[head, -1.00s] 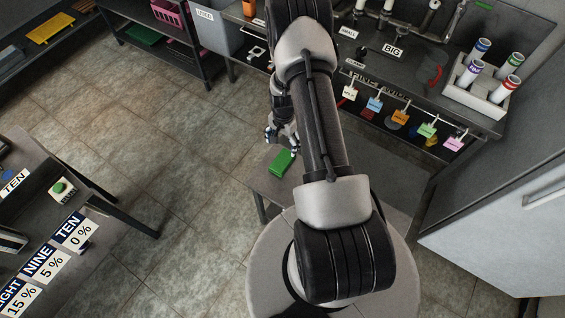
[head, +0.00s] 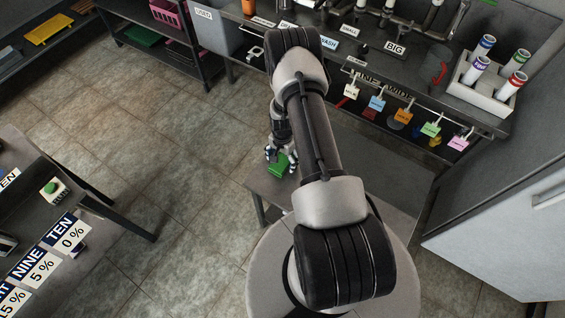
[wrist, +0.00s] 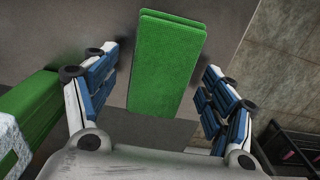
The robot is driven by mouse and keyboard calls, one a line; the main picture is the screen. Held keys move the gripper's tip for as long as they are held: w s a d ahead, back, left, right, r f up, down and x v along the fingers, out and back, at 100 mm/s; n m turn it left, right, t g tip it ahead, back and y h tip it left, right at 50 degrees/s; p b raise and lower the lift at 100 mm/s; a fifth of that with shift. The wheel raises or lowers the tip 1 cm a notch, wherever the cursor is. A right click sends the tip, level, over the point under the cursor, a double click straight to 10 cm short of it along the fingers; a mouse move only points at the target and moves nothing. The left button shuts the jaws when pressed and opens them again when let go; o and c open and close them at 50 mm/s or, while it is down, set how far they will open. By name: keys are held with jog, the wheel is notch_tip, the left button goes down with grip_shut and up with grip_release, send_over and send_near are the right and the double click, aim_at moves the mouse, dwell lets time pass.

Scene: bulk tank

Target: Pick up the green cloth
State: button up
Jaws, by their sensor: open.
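The green cloth (wrist: 166,65) looks like a flat folded rectangle on a grey bench top (wrist: 135,128). In the wrist view it lies between my two finger pads, with a gap on each side. In the head view the cloth (head: 278,166) shows near the left edge of the low bench (head: 262,190), directly by my fingertips. My gripper (wrist: 166,90) is open around the cloth and holds nothing. In the head view my gripper (head: 280,155) points down at it; the arm hides part of the bench.
Another green object with a whitish patch (wrist: 30,115) is beside the left finger in the wrist view. A rack with several coloured-banded tubes (head: 485,90) stands at the back right. A table with number labels (head: 60,250) is at left. The floor between is clear.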

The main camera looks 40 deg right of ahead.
aim_at(283, 160)
jog(key=shift+r, duration=0.1)
jog(key=shift+c, duration=0.4)
jog(key=c, duration=1.1)
jog(key=shift+o, duration=0.2)
jog(key=shift+r, duration=0.1)
notch_tip(283, 160, up, 20)
jog(key=p, duration=0.5)
jog(key=shift+p, duration=0.3)
jog(key=o, duration=0.5)
jog(key=c, duration=0.4)
